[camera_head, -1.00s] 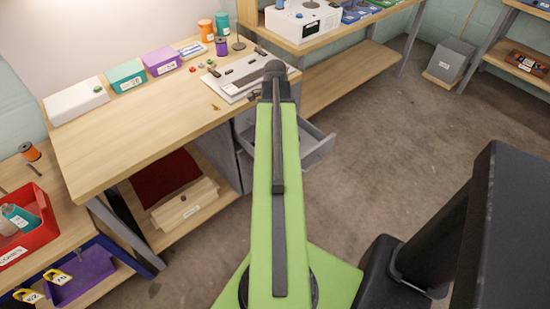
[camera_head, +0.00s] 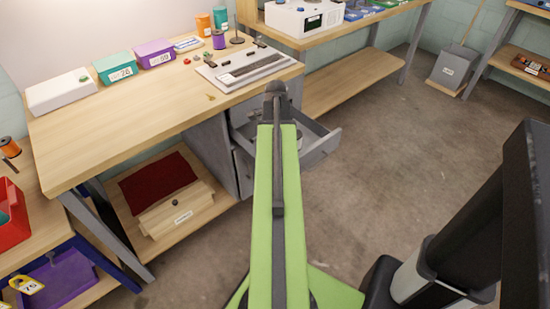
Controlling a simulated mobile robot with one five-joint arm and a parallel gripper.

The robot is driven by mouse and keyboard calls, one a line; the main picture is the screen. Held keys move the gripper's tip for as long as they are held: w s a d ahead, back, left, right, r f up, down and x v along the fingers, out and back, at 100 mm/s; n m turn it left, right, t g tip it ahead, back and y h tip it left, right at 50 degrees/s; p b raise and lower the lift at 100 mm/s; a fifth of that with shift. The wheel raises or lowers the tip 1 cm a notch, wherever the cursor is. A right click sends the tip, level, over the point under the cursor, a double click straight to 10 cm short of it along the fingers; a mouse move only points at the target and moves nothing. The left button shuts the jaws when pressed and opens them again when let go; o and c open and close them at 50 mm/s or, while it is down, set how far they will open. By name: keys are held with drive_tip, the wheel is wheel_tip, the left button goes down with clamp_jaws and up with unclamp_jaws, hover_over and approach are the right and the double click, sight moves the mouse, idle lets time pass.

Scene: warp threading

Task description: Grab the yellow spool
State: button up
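I cannot make out a clearly yellow spool in this view. A purple spool (camera_head: 219,39) stands at the back of the wooden workbench (camera_head: 120,130). An orange spool or jar (camera_head: 204,23) and a teal one (camera_head: 220,17) stand behind it. Another orange spool (camera_head: 10,147) is at the left edge, on the lower side bench. My green arm reaches up the middle of the picture and ends in a dark joint near the open drawer. The fingers of my gripper do not show. The arm hides part of the drawer.
The grey drawer (camera_head: 322,146) sticks out under the workbench's right end, with a round grey thing inside. A white loom-like device (camera_head: 245,66) lies above it. White, teal and purple boxes line the bench back. A grey bin (camera_head: 450,66) stands far right. The floor right of the drawer is clear.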

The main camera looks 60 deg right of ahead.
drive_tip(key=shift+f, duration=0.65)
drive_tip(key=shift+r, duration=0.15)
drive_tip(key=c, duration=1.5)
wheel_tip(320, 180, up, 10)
drive_tip(key=p, duration=1)
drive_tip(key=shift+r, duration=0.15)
